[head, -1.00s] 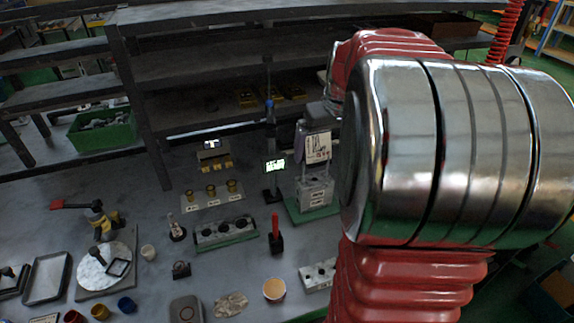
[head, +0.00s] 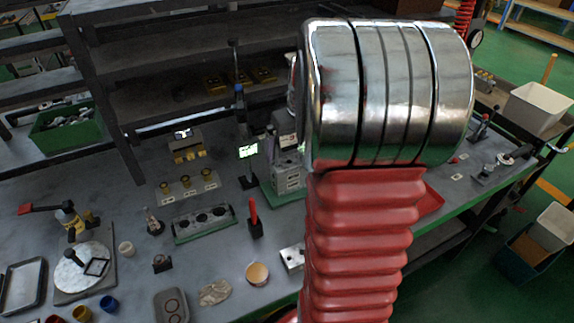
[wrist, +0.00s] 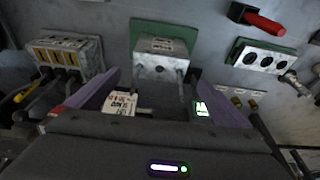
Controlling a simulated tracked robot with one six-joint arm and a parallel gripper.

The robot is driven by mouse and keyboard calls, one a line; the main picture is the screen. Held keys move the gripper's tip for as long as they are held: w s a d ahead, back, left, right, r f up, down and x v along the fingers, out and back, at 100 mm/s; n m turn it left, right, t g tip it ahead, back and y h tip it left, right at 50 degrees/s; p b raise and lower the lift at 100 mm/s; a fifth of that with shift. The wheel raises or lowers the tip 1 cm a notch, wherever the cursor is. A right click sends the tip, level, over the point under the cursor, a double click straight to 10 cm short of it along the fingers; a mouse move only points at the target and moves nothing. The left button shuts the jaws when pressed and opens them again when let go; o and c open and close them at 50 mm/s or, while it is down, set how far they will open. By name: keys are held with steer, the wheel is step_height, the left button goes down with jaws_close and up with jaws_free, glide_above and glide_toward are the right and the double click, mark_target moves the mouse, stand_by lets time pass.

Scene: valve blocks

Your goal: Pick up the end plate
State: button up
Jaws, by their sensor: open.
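My gripper (wrist: 157,88) is open in the wrist view, its two purple fingers spread wide with nothing seen held. Beyond and between the fingers, a grey metal block (wrist: 160,63) with a small label and thin rods sits on a green base (wrist: 144,27). I cannot tell for sure which of its faces is the end plate. The same grey block (head: 289,178) shows in the head view, partly hidden by my arm. A white printed tag (wrist: 119,102) is near the left finger. In the head view my gripper is hidden behind the silver arm link.
A three-hole block (head: 203,222) and a red-handled tool (head: 254,218) stand nearby on the bench; they also show right of my gripper in the wrist view. A fixture with yellow parts (wrist: 60,52) is left there. A lit screen (head: 248,151) stands close behind.

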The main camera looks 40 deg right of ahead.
mark_target(289, 161)
steer(key=shift+f, duration=0.35)
steer(key=shift+x, duration=2.6)
steer(key=shift+w, duration=0.1)
steer(key=c, duration=1.2)
